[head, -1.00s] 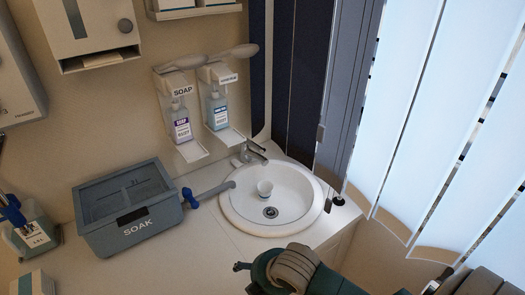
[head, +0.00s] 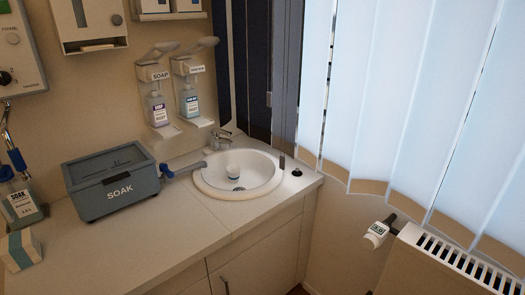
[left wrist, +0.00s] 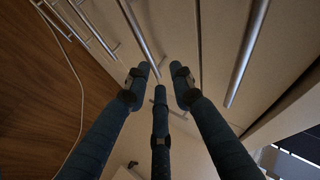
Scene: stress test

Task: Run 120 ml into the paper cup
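A small white cup (head: 233,171), which looks like the paper cup, is in the white round sink (head: 262,200) in the head view. It sits over the basin, near the drain; its contents are too small to tell. The chrome tap (head: 222,135) is at the back rim, behind the cup. A grey spout with a blue valve (head: 167,170) runs from the grey SOAK tank (head: 115,190) to the sink's left rim. My left gripper (left wrist: 159,84) shows only in its wrist view, with fingers apart and nothing between them, facing cabinet fronts with bar handles. My right gripper is not in view.
SOAP (head: 157,108) and a second dispenser (head: 189,100) hang above the sink. A labelled bottle (head: 20,205) and a small box (head: 20,248) stand at the counter's left. The counter front (head: 165,230) is clear. A radiator (head: 440,262) stands at right.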

